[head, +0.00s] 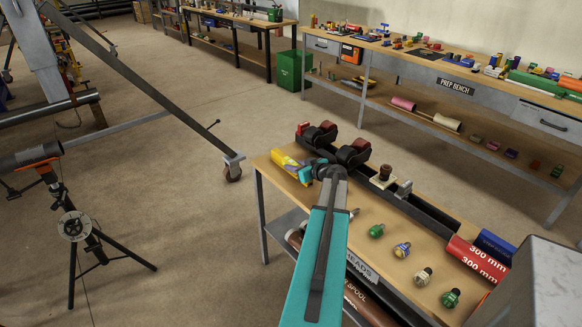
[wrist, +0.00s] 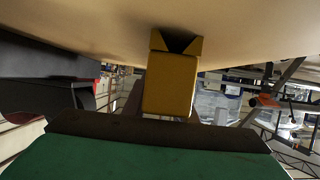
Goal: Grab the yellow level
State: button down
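The yellow level (head: 283,160) lies at the far left corner of the near workbench (head: 272,176). My gripper (head: 312,169) is low over that corner, right beside the level's right end, and covers part of it. In the wrist view the level (wrist: 170,85) shows end-on, with a dark V notch, directly ahead of my gripper and against the pale bench surface, which fills the top of the view. A green body with a dark edge fills the bottom. I cannot tell whether the fingers touch the level or how far apart they are.
Dark pipe rollers (head: 352,152) stand just right of my gripper on a long black rail (head: 420,210). Several small knobbed heads (head: 402,249) and a red 300 mm tube (head: 474,262) lie nearer. The prep bench (head: 455,72) stands behind.

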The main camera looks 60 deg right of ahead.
aim_at(288, 158)
jog(key=shift+r, duration=0.1)
dwell(0.3)
jog(key=shift+r+b, duration=0.7)
jog(key=shift+r, duration=0.75)
jog(key=shift+s+d+r, duration=0.1)
jog(key=shift+s+r, duration=0.05)
jog(key=shift+s, duration=0.2)
jog(key=s+d+b, duration=0.1)
jog(key=s, duration=0.4)
jog(key=s+d+r+b, duration=0.1)
jog(key=s, duration=0.4)
jog(key=s+d+b, duration=0.1)
jog(key=s+b, duration=0.1)
jog(key=s, duration=0.3)
jog(key=shift+r, duration=0.3)
